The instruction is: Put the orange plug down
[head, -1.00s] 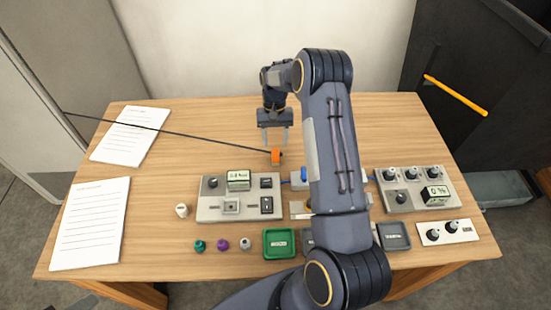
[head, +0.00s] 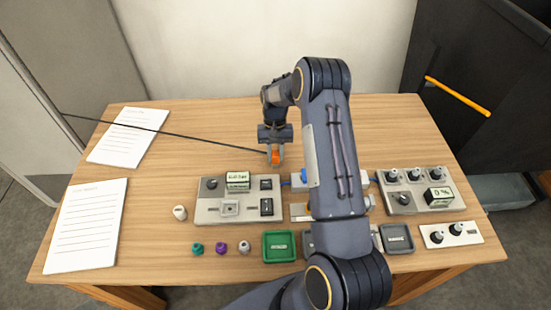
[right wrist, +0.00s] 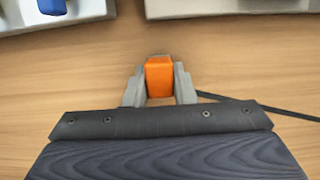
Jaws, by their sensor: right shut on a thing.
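The orange plug (head: 275,157) is at the end of a thin dark cable (head: 190,136), behind the grey panels on the wooden table. My right gripper (head: 275,155) is shut on it from above. In the right wrist view the orange plug (right wrist: 159,77) sits between the two grey fingers of my right gripper (right wrist: 159,84). The plug is low over the tabletop; whether it touches the wood I cannot tell. My left gripper is not in view.
A grey panel with a small display (head: 215,208) stands in front of the plug; another panel (head: 428,203) is at right. A green tray (head: 279,258) and small coloured knobs lie nearer. Papers (head: 86,225) lie at left. Bare wood surrounds the plug to its left.

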